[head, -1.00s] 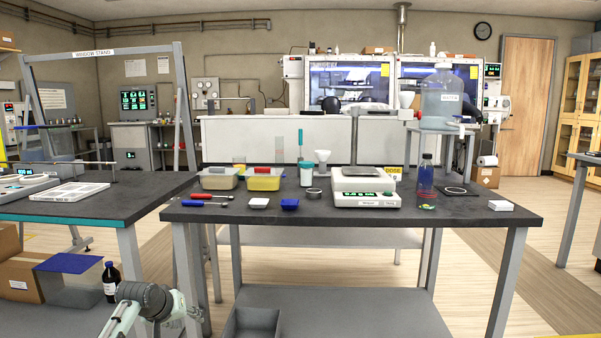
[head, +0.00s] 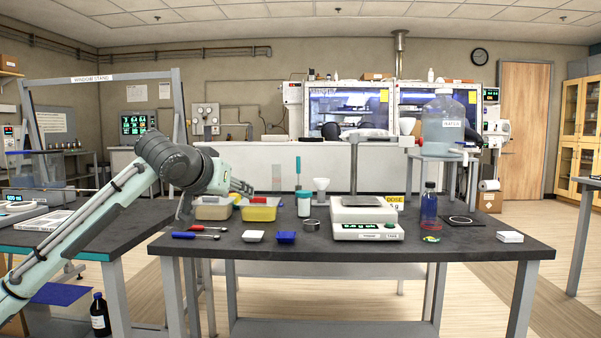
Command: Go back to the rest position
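My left arm comes in from the left edge and rises over the dark side table. Its gripper (head: 242,188) points to the right, in front of or above the yellow-filled tub (head: 260,212) in the picture. Its fingers are small and seen from the side, so I cannot tell whether they are open or shut, and no held object shows. My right gripper is not in view.
A window stand frame (head: 179,110) rises behind my arm. Floor to the right is clear.

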